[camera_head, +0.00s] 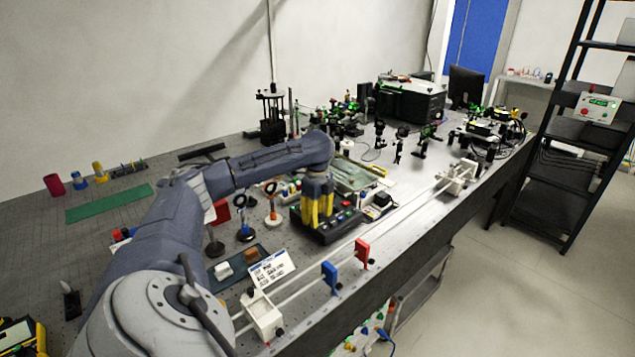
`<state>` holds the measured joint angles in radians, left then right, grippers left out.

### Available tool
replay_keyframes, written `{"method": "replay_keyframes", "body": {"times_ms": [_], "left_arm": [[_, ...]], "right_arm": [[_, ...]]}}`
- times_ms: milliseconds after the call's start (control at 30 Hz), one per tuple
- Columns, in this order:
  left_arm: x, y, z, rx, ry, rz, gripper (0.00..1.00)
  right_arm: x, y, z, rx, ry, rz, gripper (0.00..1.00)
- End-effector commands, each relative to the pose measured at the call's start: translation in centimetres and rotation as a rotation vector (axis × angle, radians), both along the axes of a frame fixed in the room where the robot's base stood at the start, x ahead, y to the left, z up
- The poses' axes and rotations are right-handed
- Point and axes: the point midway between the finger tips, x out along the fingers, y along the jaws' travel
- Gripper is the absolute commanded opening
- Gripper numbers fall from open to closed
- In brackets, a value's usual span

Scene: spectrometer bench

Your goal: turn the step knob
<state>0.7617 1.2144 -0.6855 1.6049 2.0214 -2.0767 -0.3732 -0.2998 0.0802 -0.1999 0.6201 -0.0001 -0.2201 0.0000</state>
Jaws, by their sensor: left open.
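A black control box (326,226) with several small coloured buttons or knobs on its top sits on the bench near the centre. My left gripper (317,222) points down over the left part of this box, with its yellow fingers close to the box's top. The left gripper is open, and I cannot tell whether its fingers touch or surround a knob. The step knob cannot be picked out; the fingers may hide it. My right gripper is not in view.
A white rail with a blue holder (330,277) and a red holder (362,253) runs along the bench's front edge. Post-mounted optics (245,232) stand behind the card. A clear-topped tray (352,176) lies behind the box.

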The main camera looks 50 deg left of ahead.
Motion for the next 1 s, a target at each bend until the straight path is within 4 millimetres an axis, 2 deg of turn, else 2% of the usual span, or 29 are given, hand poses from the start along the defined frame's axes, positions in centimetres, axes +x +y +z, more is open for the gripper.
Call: {"method": "replay_keyframes", "body": {"times_ms": [67, 400, 767, 1000], "left_arm": [[0.0, 0.0, 0.01, 0.0, 0.0, 0.0, 0.4], [-0.01, 0.01, 0.02, 0.0, 0.0, 0.0, 0.0], [-0.01, 0.03, 0.04, 0.0, 0.0, -0.005, 0.0], [-0.01, 0.05, 0.05, 0.001, 0.0, -0.093, 0.0]], "right_arm": [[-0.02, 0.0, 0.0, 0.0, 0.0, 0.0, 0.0], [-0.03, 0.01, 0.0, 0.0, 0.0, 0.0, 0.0], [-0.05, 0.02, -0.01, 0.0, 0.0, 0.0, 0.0], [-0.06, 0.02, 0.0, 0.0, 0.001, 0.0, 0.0]]}}
